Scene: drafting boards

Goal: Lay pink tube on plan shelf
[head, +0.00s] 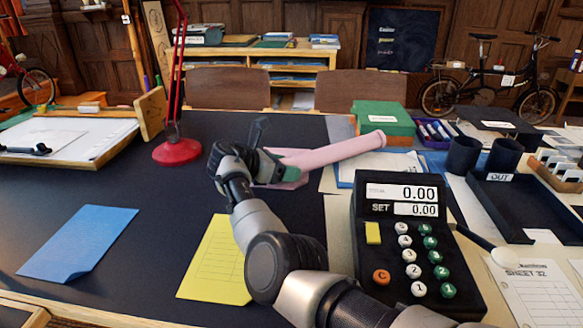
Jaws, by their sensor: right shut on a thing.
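The pink tube (335,153) lies slanted across the middle of the head view, its open end up and to the right. My right gripper (266,163) is shut on its left end, which the gripper partly hides. I cannot tell whether the tube touches the desk. A low wooden shelf unit (262,52) with flat papers and folders stands at the back, behind the desk and chairs; it may be the plan shelf. My left gripper is not in view.
A red lamp (177,150) stands left of my right gripper. A green box (383,118) is just beyond the tube's far end. A calculator (414,240), a black OUT tray (530,205) and cups crowd the right. Two brown chairs (228,88) (360,90) stand before the shelf unit.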

